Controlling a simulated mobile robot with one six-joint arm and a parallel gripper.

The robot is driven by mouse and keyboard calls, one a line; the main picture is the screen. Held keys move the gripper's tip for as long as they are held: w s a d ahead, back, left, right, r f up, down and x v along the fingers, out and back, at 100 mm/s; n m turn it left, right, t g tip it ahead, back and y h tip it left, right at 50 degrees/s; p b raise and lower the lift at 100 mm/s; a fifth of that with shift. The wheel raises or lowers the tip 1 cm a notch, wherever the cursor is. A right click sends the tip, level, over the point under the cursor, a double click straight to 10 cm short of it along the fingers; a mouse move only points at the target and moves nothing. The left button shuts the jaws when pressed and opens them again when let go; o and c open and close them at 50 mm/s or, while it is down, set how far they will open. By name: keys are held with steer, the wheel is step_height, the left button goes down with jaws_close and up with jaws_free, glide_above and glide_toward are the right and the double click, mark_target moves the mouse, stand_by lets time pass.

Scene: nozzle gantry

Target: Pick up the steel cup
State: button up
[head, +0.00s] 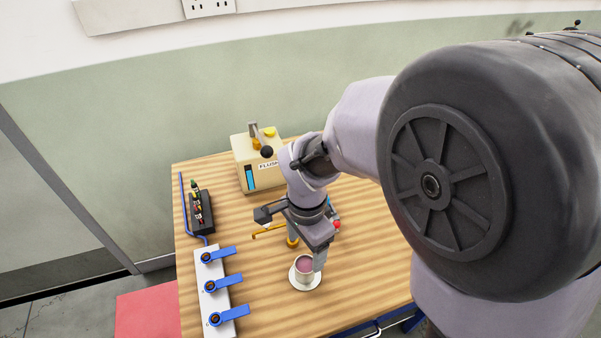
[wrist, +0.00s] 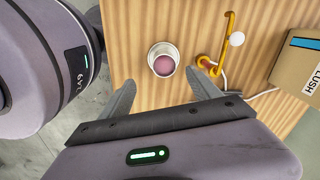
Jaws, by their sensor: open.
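The steel cup (head: 304,267) stands upright on a pale round base near the front of the wooden table, with pinkish contents inside. In the wrist view the cup (wrist: 163,61) is seen from above, just beyond the fingertips and roughly centred between them. My gripper (head: 312,259) is at the cup in the head view, with a finger partly in front of its right side. In the wrist view my gripper (wrist: 160,76) has its two fingers spread wide with nothing between them. I cannot tell how high the fingertips are relative to the rim.
A yellow nozzle stand (wrist: 229,40) is close to the cup. A cream box labelled FLUSH (head: 259,180) stands at the back. A white strip with several blue levers (head: 222,284) and a black block (head: 201,212) line the left edge. Table between levers and cup is clear.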

steer(key=b, duration=0.2)
glide_toward(305, 267)
steer(key=s, duration=0.3)
steer(key=shift+a+f, duration=0.15)
steer(key=shift+f, duration=0.2)
steer(key=f+b, duration=0.1)
steer(key=f, duration=0.1)
steer(key=w+f+b, duration=0.1)
steer(key=f, duration=0.2)
steer(key=shift+f, duration=0.15)
steer(key=shift+r, duration=0.2)
